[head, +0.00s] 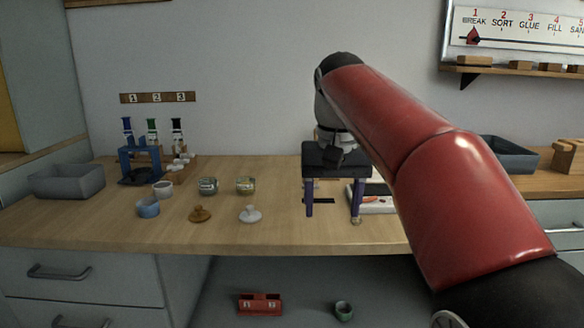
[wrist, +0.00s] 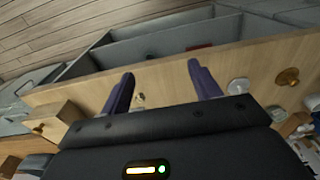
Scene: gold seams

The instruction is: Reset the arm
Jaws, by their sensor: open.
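My gripper (head: 333,216) hangs over the workbench (head: 270,232), fingers pointing down, at the end of my red arm. Its two purple fingers are wide apart with nothing held between them. In the wrist view my gripper (wrist: 160,72) shows both fingers apart over the wooden top near its front edge. A tiny pale object (wrist: 140,98) shows on the bench between the fingers there. My gripper and arm hide part of the bench behind them.
Left of my gripper stand two jars (head: 208,186), (head: 246,185), a brown lid (head: 200,214), a white lid (head: 250,214), a blue cup (head: 148,207) and a grey bin (head: 67,181). A white tray (head: 378,207) lies behind right. A red box (head: 260,304) sits below the bench.

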